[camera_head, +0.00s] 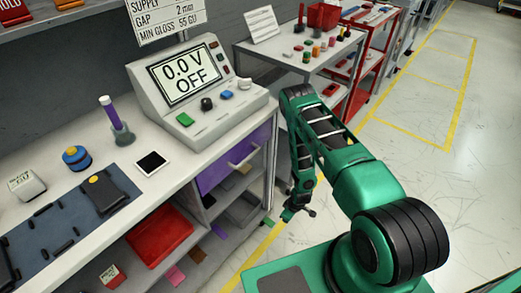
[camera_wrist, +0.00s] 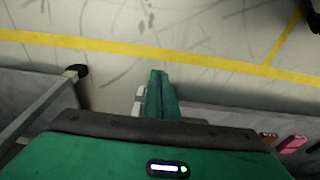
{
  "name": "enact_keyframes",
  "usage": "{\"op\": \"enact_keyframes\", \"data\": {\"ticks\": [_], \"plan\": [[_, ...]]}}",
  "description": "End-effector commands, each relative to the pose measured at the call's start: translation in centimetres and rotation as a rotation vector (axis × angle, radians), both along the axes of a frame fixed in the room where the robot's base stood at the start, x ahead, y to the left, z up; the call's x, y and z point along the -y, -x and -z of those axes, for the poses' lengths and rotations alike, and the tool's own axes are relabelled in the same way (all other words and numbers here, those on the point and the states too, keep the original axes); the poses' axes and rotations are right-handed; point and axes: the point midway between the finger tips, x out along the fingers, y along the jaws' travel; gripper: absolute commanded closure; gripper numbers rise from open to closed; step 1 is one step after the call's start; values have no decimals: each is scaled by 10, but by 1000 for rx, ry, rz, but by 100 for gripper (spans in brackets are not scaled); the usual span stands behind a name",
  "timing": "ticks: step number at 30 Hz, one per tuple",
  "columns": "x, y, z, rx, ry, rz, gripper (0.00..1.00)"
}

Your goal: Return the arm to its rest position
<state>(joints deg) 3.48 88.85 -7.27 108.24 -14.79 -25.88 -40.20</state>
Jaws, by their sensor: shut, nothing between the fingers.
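My green and black arm (camera_head: 345,170) rises from my base, bends at the elbow and hangs down beside the workbench's right end. My gripper (camera_head: 288,214) is low, near the yellow floor line and apart from the bench top. In the wrist view my gripper (camera_wrist: 158,74) shows its green fingers together, with nothing between them. It points at the grey floor just short of the yellow line (camera_wrist: 110,48).
The workbench (camera_head: 60,150) on the left bears a power unit (camera_head: 190,85) reading 0.0 V OFF. Its purple drawer (camera_head: 235,160) is near my forearm. A grey table (camera_head: 290,62) and red cart (camera_head: 375,50) stand behind. The floor (camera_head: 440,165) at right is clear.

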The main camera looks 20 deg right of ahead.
Motion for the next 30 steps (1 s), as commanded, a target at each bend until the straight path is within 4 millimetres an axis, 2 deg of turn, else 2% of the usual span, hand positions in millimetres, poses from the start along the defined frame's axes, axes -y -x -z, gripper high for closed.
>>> {"op": "enact_keyframes", "data": {"ticks": [5,8,10,15,20,26,30], "plan": [[1,-2,-3,0,1,2,100],[5,-13,-18,-1,5,13,100],[11,-24,-36,-3,12,26,100],[29,-54,-99,-16,32,79,100],[47,-72,-161,-30,52,135,100],[68,-83,-241,-46,76,218,100],[80,-82,-296,-59,88,279,100]]}}
